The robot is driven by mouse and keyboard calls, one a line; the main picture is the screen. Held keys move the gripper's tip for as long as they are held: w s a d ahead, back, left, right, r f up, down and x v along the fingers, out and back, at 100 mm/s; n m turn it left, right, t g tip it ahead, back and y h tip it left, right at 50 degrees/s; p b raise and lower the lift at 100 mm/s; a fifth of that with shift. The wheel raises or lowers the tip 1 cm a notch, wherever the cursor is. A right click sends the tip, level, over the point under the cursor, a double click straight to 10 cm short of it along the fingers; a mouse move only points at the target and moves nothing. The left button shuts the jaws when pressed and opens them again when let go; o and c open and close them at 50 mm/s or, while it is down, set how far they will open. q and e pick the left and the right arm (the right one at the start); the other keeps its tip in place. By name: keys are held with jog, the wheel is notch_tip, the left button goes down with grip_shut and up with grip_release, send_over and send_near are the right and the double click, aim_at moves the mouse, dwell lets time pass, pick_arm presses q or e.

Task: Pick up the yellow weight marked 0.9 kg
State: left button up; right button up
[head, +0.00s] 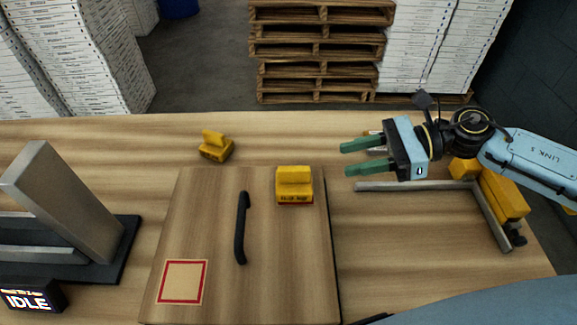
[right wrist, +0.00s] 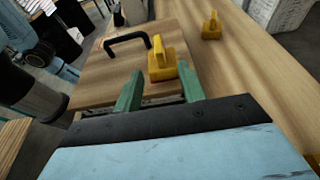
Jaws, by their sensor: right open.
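Two yellow weights are in view; I cannot read their markings. One yellow weight (head: 294,188) stands on the wooden board near its back right corner, with a dark label and a red edge at its base. It also shows in the right wrist view (right wrist: 162,65), just beyond the fingertips. The other yellow weight (head: 216,149) sits on the table behind the board and shows in the right wrist view (right wrist: 211,28). My right gripper (head: 347,158) is open and empty, its green fingers pointing left, to the right of and apart from the weight on the board. My left gripper is not in view.
The wooden board (head: 208,225) has a black handle (head: 241,228) and a red-outlined square (head: 182,282). A metal and yellow tool (head: 503,195) lies under my right arm. A grey upright device (head: 60,205) and an IDLE display (head: 28,298) stand left. Pallets (head: 318,50) stand behind the table.

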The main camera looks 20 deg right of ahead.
aim_at(294, 168)
jog(key=p+x, duration=0.1)
jog(key=x, duration=0.4)
jog(key=shift+a, duration=0.45)
jog(key=shift+w+a+f, duration=0.1)
jog(key=shift+a+f, duration=0.05)
jog(key=shift+a, duration=0.3)
jog(key=shift+w+a+f+p, duration=0.1)
jog(key=shift+w+a+p, duration=0.05)
jog(key=shift+a+p, duration=0.2)
jog(key=x, duration=0.3)
jog(key=shift+w+a+p, duration=0.15)
jog(key=shift+a+p, duration=0.2)
jog(key=shift+p, duration=0.05)
jog(key=shift+a+f, duration=0.25)
jog(key=shift+a, duration=0.05)
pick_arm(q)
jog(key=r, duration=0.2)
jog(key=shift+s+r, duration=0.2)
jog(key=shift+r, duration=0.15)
pick_arm(e)
grip_shut()
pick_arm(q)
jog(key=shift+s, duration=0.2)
